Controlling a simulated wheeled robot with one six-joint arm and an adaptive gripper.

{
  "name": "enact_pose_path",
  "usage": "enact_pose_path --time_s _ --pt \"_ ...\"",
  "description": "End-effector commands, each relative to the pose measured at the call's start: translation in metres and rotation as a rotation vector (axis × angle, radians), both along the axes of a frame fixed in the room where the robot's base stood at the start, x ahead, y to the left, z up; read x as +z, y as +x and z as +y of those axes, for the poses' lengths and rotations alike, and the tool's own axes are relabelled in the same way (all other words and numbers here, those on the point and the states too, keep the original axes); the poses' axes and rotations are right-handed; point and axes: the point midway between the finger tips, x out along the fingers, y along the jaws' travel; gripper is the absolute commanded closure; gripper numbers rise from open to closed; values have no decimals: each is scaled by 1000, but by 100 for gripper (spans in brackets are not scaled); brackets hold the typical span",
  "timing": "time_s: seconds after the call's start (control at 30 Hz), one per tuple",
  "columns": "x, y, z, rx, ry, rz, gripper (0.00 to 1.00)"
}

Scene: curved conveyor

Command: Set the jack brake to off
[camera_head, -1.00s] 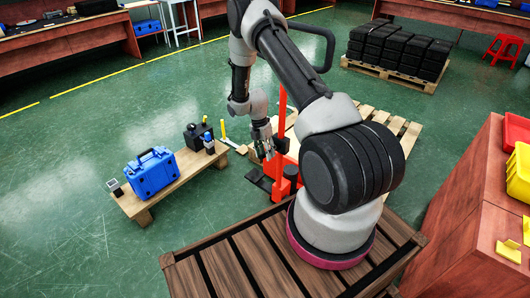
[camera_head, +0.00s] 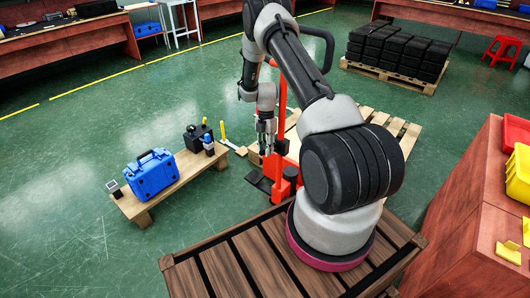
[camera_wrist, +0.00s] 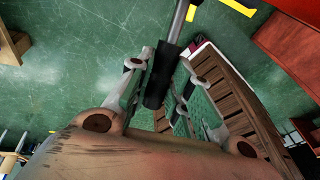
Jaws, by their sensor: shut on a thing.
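The orange-red jack (camera_head: 281,145) stands at the front left end of a wooden pallet, partly hidden behind my arm. My gripper (camera_head: 266,146) hangs pointing down just left of its upright post. In the wrist view, my gripper (camera_wrist: 162,72) has its fingers on either side of a black cylindrical grip (camera_wrist: 157,88) on a grey rod, and is shut on it. This looks like the jack's brake lever. In the head view the lever is too small and covered to tell its setting.
The wooden pallet (camera_head: 398,127) lies behind the jack. A red cabinet (camera_head: 470,210) stands at the right. Green floor is clear at the left.

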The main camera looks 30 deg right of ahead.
Motion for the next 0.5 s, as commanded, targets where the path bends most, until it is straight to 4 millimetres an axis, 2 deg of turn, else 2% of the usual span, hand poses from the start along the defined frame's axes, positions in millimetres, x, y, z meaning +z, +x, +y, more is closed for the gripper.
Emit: enact_pose_path --time_s 0.3,0.33,0.43,0.5 --pt "1 1 0 2 11 1 100" --pt "1 1 0 2 11 1 74" --pt "1 1 0 1 11 2 57" --pt "1 1 0 1 11 2 57"
